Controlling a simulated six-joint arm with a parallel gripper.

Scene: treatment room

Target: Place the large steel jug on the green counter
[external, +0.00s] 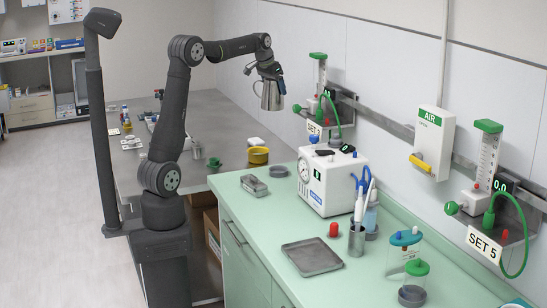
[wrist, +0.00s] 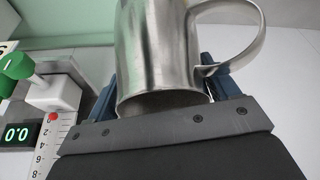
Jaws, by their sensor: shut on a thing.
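The large steel jug (external: 271,95) hangs in the air above the far grey table, near the wall. In the wrist view the jug (wrist: 160,50) fills the middle, with its handle at the upper right. My gripper (external: 268,74) is shut on the jug, with a blue finger on each side of it in the wrist view (wrist: 160,85). The green counter (external: 262,213) runs along the wall in the foreground, to the right of the jug and lower than it. The jug is apart from the counter.
On the counter stand a white machine (external: 325,182), a steel tray (external: 312,257), a small metal box (external: 254,185), a cup with tools (external: 357,238) and lidded jars (external: 404,250). Wall flowmeters (external: 319,90) are close to the jug. Bare counter lies left of the tray.

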